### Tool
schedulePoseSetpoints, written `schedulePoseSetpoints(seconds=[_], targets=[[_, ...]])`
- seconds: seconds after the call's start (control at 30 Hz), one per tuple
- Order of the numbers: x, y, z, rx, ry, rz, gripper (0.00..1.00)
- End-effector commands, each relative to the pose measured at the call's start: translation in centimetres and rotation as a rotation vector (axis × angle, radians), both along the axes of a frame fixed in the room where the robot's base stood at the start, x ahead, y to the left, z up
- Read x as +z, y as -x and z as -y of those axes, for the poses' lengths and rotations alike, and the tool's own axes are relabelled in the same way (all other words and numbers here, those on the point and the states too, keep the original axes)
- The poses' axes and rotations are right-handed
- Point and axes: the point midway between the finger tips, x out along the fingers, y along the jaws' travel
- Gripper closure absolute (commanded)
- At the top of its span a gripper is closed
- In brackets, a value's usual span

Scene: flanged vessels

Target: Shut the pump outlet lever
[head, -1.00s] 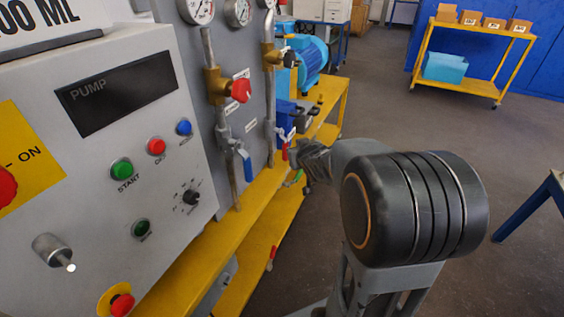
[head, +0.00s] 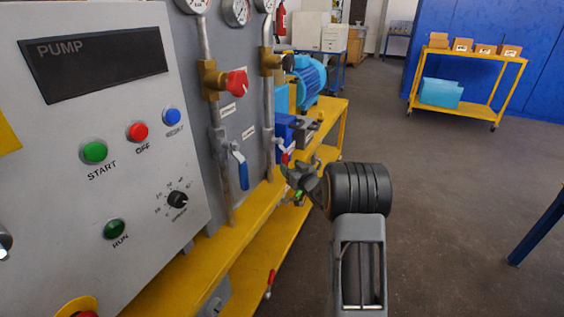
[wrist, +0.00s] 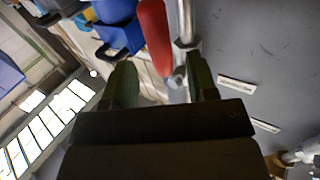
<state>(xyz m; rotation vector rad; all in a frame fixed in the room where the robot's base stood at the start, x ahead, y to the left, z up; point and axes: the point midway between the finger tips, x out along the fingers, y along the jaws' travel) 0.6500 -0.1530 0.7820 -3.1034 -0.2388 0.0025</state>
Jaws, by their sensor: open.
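A red-handled lever (head: 285,158) sits on the farther vertical pipe of the grey panel and hangs downward. It shows large in the wrist view (wrist: 155,35), just beyond and roughly between my fingertips. My gripper (wrist: 162,80) is open with green fingers, and I see no contact with the lever. In the head view my gripper (head: 297,180) is close to the red lever, partly hidden by my own wrist. A blue-handled lever (head: 243,175) hangs on the nearer pipe. Small labels beside the pipes are too blurred to read, so I cannot tell which lever is the pump outlet.
The pump control panel (head: 120,130) stands at left. A red knob (head: 236,83) and a black knob (head: 287,63) sit above the levers. A yellow bench (head: 250,215) runs below. A blue motor (head: 308,75) stands behind. The floor at right is mostly free.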

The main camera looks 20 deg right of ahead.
Motion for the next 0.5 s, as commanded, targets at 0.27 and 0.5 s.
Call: schedulePoseSetpoints(seconds=[0.27,0.5], targets=[[-0.1,-4.4,-0.8,0.001,0.0,-0.001,0.47],[0.0,-6.1,-1.0,0.0,0.001,0.0,0.47]])
